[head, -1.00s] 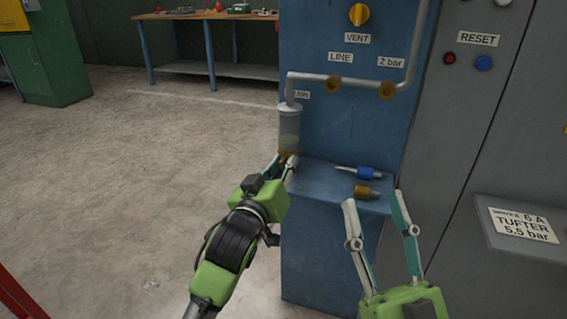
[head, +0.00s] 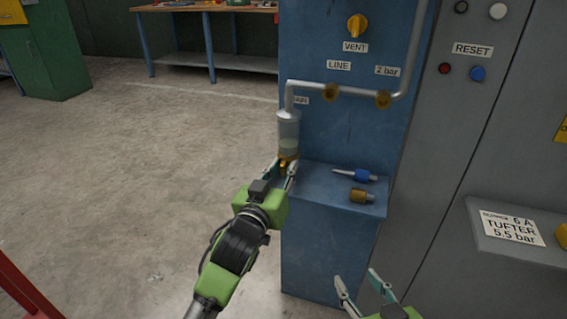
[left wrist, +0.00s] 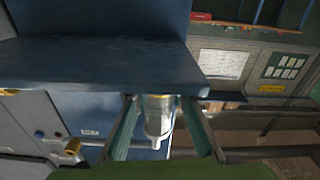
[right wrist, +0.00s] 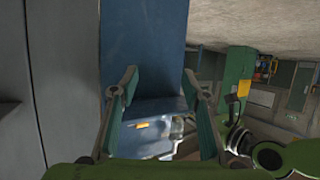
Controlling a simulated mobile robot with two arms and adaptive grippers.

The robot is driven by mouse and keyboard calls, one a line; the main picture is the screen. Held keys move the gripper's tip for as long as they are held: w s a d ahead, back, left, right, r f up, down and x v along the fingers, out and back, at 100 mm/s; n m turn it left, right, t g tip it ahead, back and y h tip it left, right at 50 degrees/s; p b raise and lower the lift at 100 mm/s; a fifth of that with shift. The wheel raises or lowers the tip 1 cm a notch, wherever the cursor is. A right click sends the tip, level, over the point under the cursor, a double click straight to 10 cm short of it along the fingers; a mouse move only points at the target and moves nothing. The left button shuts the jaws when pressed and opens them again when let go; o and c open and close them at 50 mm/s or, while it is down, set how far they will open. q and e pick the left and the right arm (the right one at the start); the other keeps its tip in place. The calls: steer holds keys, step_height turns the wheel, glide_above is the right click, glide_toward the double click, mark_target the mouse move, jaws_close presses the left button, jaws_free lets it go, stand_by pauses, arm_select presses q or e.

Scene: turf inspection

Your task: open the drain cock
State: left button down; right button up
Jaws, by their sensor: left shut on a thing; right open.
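The drain cock (head: 284,164) is a small brass piece under a clear filter bowl (head: 288,132), partly hidden by my left gripper (head: 285,169). The left gripper's fingers are shut on it from both sides. In the left wrist view, the bowl (left wrist: 158,116) appears upside down between the fingers, with a yellowish band at its far end. My right gripper (head: 356,276) is open and empty, low in front of the blue cabinet. Its spread fingers also show in the right wrist view (right wrist: 158,85).
A blue-tipped tool (head: 362,175) and a brass fitting (head: 362,195) lie on the blue ledge (head: 325,185) right of the bowl. A grey pipe (head: 315,86) runs above the bowl, below the yellow VENT knob (head: 357,26). A grey cabinet (head: 440,150) stands right.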

arm_select(q)
steer(key=shift+m+p, duration=0.7)
steer(key=shift+p, duration=0.1)
arm_select(e)
steer(key=s+d+f+g+h, duration=0.1)
steer(key=s+d+f+g, duration=0.1)
steer(key=s+f+g, duration=0.3)
step_height(320, 180, down, 2)
steer(key=shift+s+d+f, duration=0.25)
steer(key=shift+s+d, duration=0.15)
steer(key=shift+s, duration=0.5)
arm_select(q)
steer(key=c, duration=2.2)
jaws_free()
steer(key=shift+o, duration=0.2)
steer(key=v, duration=1.2)
